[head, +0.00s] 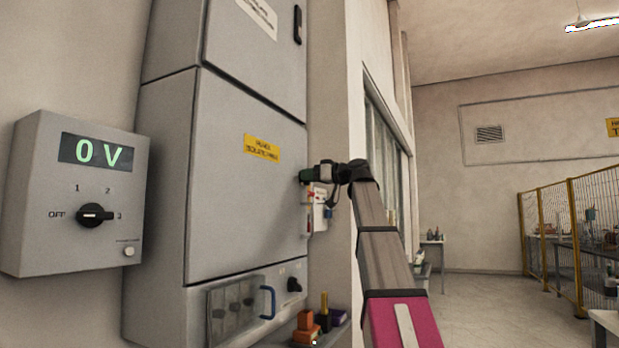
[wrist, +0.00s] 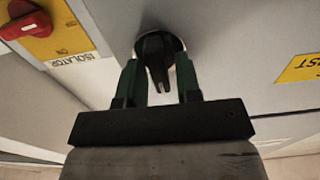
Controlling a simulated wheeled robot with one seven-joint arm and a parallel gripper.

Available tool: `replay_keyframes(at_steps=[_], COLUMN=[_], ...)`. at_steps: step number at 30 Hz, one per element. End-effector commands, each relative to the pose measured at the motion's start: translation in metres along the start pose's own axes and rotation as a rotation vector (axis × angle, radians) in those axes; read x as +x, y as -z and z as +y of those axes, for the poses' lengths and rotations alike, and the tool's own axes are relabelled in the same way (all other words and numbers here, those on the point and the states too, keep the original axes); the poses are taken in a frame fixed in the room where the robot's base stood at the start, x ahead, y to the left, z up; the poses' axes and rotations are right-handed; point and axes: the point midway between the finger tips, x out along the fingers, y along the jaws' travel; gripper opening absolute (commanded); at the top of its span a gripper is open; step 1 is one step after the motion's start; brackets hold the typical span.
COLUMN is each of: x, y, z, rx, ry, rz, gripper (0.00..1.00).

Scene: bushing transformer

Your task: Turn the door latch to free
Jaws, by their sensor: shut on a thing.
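The door latch (wrist: 155,50) is a black knob with a pointed lever on a round dark base on the grey cabinet face. In the wrist view its lever points down the picture, toward my gripper. My gripper (wrist: 158,78) has green fingers on the left and right of the lever and is shut on it. In the head view my gripper (head: 310,174) meets the right edge of the grey cabinet door (head: 235,185), and the latch is hidden there. The door lies flush with the cabinet.
A red isolator handle (wrist: 25,25) on a yellow plate sits left of the latch in the wrist view. A control box (head: 75,195) reading 0 V stands left of the cabinet. Below the door are a blue handle (head: 268,302) and a cluttered shelf.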

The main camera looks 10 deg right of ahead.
Motion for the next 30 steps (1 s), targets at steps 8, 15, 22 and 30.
replay_keyframes(at_steps=[8,15,22,30], x=[-0.0001,-0.0001,-0.0001,-0.0001], y=[-0.0001,-0.0004,-0.0008,-0.0017], z=[0.0004,0.0014,0.0025,0.0037], rx=[0.09,0.275,0.493,0.75], ry=[0.001,0.001,0.001,0.001], rz=[0.0,0.0,-0.001,-0.001], gripper=[0.08,0.08,0.08,0.08])
